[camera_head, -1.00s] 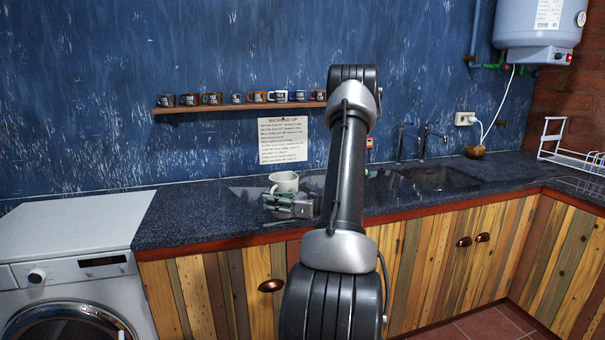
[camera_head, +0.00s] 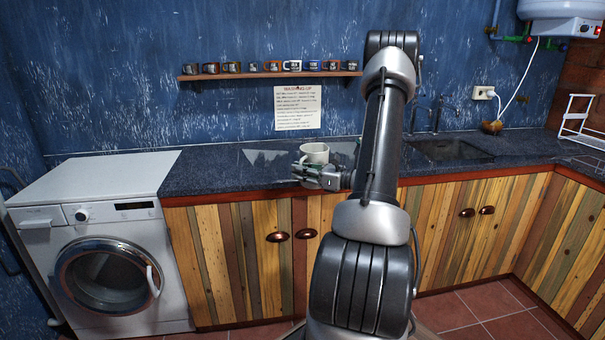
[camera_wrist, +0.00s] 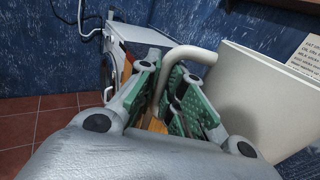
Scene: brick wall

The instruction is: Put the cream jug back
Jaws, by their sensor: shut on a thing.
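The cream jug (camera_head: 315,152) is pale and upright in the head view, over the dark worktop below the paper notice. In the wrist view the jug (camera_wrist: 262,98) fills the right side, with its handle reaching left between my fingers. My gripper (camera_head: 304,172) comes in from the right in front of the jug. In the wrist view my gripper (camera_wrist: 165,68) has its green finger pads on both sides of the handle, shut on it. The jug's underside is hidden, so I cannot tell whether it touches the worktop.
A wall shelf (camera_head: 268,75) holds a row of small mugs behind the worktop (camera_head: 225,177). The paper notice (camera_head: 298,107) hangs below it. A white washing machine (camera_head: 105,265) stands left; a sink (camera_head: 450,150) and wire rack (camera_head: 580,122) are right. The worktop's left stretch is clear.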

